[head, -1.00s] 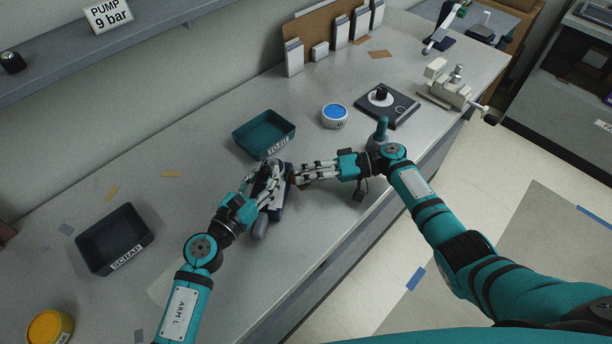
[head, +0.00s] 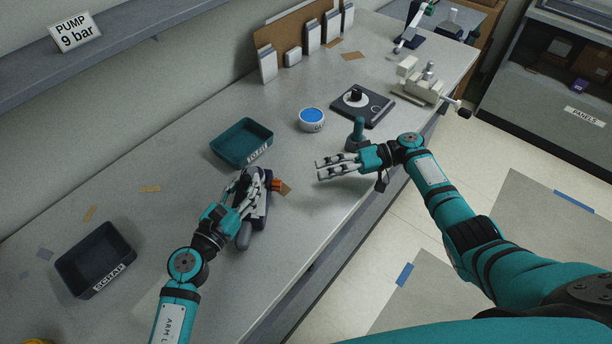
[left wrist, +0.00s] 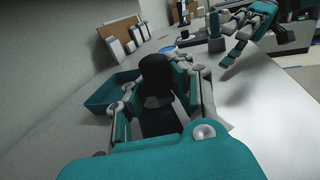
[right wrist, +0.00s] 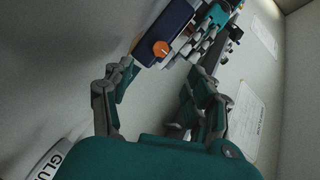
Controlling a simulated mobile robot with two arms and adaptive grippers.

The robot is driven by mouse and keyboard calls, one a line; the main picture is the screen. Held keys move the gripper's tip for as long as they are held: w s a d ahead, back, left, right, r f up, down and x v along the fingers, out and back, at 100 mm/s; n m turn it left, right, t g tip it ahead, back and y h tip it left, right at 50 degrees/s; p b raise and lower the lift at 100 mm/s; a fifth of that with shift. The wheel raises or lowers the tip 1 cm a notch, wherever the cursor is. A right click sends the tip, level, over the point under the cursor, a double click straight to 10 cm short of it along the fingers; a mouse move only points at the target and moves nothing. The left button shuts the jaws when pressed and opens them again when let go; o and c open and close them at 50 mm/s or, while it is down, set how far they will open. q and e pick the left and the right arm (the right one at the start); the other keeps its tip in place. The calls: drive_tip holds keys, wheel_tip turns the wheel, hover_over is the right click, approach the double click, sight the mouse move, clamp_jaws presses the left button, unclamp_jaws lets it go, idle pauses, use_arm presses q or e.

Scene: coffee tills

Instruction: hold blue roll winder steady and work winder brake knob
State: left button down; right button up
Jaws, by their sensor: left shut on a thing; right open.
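The blue roll winder (head: 264,208) stands on the bench, a dark blue body with an orange brake knob (head: 277,185) on its right side. My left gripper (head: 250,182) is shut on the winder, its fingers hiding part of the body. In the left wrist view a dark rounded part of the winder (left wrist: 156,82) sits between the fingers. My right gripper (head: 328,167) is open and empty, to the right of the knob and apart from it. In the right wrist view the orange knob (right wrist: 161,48) shows on the dark blue body (right wrist: 172,28), beyond the open fingers.
A teal tray (head: 226,153) stands behind the winder and a dark scrap tray (head: 70,265) to the left. A blue-topped round tub (head: 312,120), a teal-handled tool (head: 358,130) and a dark plate with a knob (head: 377,108) are behind my right gripper. The bench between winder and right gripper is clear.

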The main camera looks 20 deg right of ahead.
drive_tip(key=shift+d+r, duration=0.2)
drive_tip(key=shift+d, duration=0.75)
use_arm(q)
drive_tip(key=c, duration=1.1)
unclamp_jaws()
drive_tip(key=shift+a, duration=0.1)
